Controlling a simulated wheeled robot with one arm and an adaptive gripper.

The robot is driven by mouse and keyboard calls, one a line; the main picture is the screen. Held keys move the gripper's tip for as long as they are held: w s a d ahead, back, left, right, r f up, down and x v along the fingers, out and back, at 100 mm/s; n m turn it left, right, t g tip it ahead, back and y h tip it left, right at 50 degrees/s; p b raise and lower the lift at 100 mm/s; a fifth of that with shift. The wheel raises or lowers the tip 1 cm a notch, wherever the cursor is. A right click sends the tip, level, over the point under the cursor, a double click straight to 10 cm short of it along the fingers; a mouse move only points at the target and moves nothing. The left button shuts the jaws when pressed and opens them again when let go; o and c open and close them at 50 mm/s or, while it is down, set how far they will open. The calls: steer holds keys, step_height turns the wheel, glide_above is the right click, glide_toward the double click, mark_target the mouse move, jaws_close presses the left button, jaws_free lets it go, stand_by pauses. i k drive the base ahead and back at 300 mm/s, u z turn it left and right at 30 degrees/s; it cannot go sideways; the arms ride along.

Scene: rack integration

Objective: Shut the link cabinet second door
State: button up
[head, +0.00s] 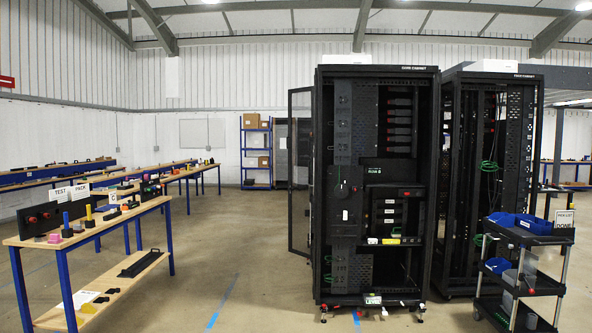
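Two tall black cabinets stand right of the middle. The nearer cabinet (428,130) has an open front with equipment inside, and a small label on its top edge that I cannot read surely. A dark framed door (301,215) with a see-through panel stands swung open at its left side, apart from the cabinet's front. The second cabinet (455,150) stands just behind and to the right, with its front open to view and green cables inside. I cannot tell from the labels which one is the link cabinet. My gripper is not in view.
A dark trolley (516,287) with blue bins stands in front of the second cabinet. A wooden workbench (95,226) with parts runs along the left. A blue shelf (257,152) stands at the back. The floor (240,260) between bench and cabinets is clear.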

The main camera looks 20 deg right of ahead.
mark_target(309, 89)
steer(key=u, duration=0.35)
steer(key=k, duration=0.4)
steer(key=u, duration=0.65)
steer(key=i, duration=0.45)
steer(key=z, duration=0.85)
steer(key=i, duration=1.95)
steer(key=z, duration=0.95)
steer(key=i, duration=1.75)
steer(key=z, duration=0.15)
steer(key=i, duration=3.4)
steer(key=u, duration=0.55)
steer(key=i, duration=1.75)
steer(key=u, duration=0.3)
